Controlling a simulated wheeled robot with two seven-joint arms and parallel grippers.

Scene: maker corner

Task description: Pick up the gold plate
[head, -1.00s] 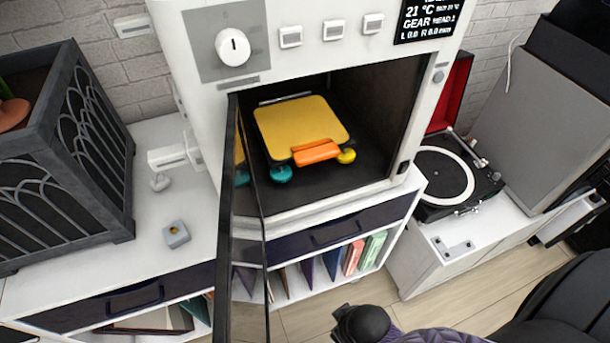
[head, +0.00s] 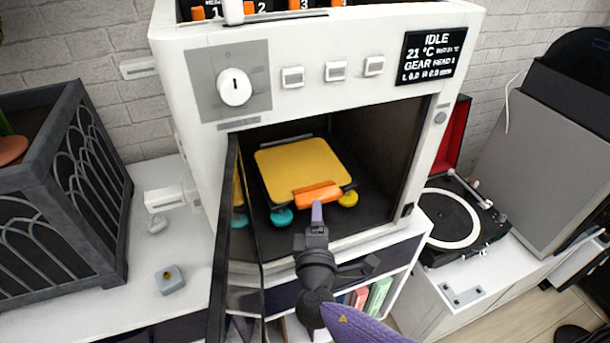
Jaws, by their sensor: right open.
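The gold plate (head: 300,166) lies flat inside the open white machine, on a dark bed. An orange handle or clip (head: 317,195) sits at its front edge, with a teal knob (head: 281,216) and a yellow knob (head: 348,198) beside it. My right gripper (head: 317,213) is at the front of the chamber, its fingertip just below the orange handle in the picture. It is open; one purple finger shows clearly, and I cannot tell whether it touches the handle. My left gripper is not in view.
The machine's door (head: 232,240) stands open toward me on the left of the chamber. A dark planter (head: 60,190) and a small grey block (head: 169,279) are on the white counter at left. A turntable (head: 455,220) stands at right.

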